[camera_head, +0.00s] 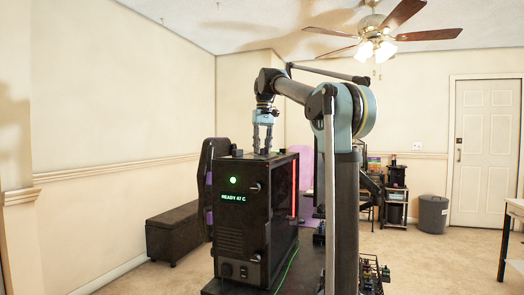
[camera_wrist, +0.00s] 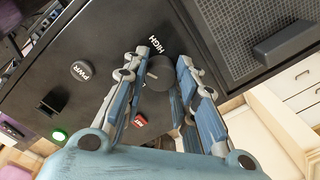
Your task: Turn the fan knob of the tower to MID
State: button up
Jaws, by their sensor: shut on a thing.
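The black tower (camera_head: 232,222) stands upright with a green lit display reading "READY 47 C" on its front. My gripper (camera_head: 262,151) points down at the tower's top from above. In the wrist view my gripper (camera_wrist: 160,80) has its blue-grey fingers on both sides of a dark round knob (camera_wrist: 157,75) on the tower's top panel (camera_wrist: 110,32), shut on it. A white "HIGH" label (camera_wrist: 157,44) shows just beyond the knob. Other labels around the knob are hidden or not legible. I cannot tell exactly which setting the knob's mark points to.
The top panel also has a PWR button (camera_wrist: 82,70), a small red button (camera_wrist: 140,121), partly between the fingers, and a mesh vent (camera_wrist: 250,35). A dark bench (camera_head: 172,232) stands left of the tower. A grey bin (camera_head: 432,213) stands far right.

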jog(key=o, duration=1.1)
jog(key=shift+r, duration=0.1)
jog(key=r, duration=1.1)
jog(key=shift+w+d+r, duration=0.15)
jog(key=shift+d+r, duration=0.15)
jog(key=shift+r, duration=0.05)
